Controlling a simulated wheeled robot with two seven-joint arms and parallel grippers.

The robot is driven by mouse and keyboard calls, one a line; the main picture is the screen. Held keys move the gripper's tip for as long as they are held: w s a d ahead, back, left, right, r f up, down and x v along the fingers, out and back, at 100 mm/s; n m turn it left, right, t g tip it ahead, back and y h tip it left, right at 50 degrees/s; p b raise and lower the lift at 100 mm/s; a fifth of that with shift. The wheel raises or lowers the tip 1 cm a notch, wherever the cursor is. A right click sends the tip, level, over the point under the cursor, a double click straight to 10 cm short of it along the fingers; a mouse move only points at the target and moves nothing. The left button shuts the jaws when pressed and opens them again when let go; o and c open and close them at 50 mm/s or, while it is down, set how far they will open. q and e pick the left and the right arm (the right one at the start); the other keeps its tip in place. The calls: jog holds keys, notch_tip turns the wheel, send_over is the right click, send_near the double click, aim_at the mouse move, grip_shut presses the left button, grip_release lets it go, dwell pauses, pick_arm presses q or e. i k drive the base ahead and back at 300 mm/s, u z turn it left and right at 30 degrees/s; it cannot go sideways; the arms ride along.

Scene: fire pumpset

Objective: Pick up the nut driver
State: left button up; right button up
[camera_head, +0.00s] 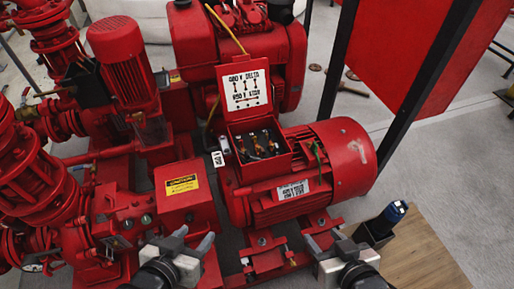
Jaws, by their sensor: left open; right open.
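A dark tool with a blue-tipped end (396,209), which may be the nut driver, stands at the right in a black holder (374,233) on a wooden surface (425,250). Its lower part is hidden in the holder. My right gripper (324,240) is open and empty, to the left of the holder and apart from it. My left gripper (193,238) is open and empty, further left, in front of the red machinery and away from the tool.
A red motor (342,165) with an open terminal box (262,155) fills the middle. Red pumps and pipes (35,175) crowd the left. A red cabinet (415,50) on dark posts stands at the back right. Grey floor (450,150) lies clear at right.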

aim_at(389, 217)
jog(key=u, duration=0.55)
jog(key=k, duration=1.2)
jog(key=z, duration=0.6)
jog(key=i, duration=0.9)
jog(key=z, duration=1.35)
jog(key=k, duration=1.25)
jog(key=z, duration=1.1)
jog(key=i, duration=0.95)
jog(key=u, duration=0.7)
jog(key=i, duration=0.65)
jog(key=u, duration=0.8)
